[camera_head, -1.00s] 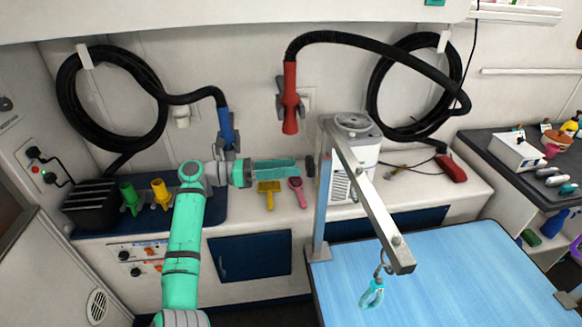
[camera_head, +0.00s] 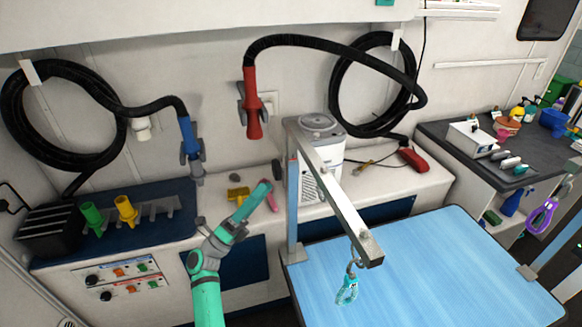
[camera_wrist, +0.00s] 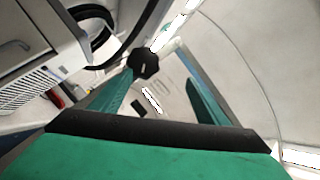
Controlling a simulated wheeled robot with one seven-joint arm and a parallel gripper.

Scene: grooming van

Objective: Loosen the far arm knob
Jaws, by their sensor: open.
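The black lobed arm knob (camera_head: 277,170) sits on the left side of the upright post (camera_head: 292,215) of the grooming arm, at the table's far left corner. In the wrist view the knob (camera_wrist: 143,63) shows beyond the fingertips, closer to the left finger than the right. My gripper (camera_head: 264,187) is open and empty, just left of and below the knob in the head view. The wrist view shows my gripper's teal fingers (camera_wrist: 160,82) spread apart. I cannot tell whether the left fingertip touches the knob.
The arm's metal beam (camera_head: 335,192) reaches over the blue table (camera_head: 430,265), with a teal clip (camera_head: 347,289) hanging from it. A yellow brush (camera_head: 238,196) and a pink brush (camera_head: 271,202) are on the counter behind my gripper. A white machine (camera_head: 322,160) stands behind the post.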

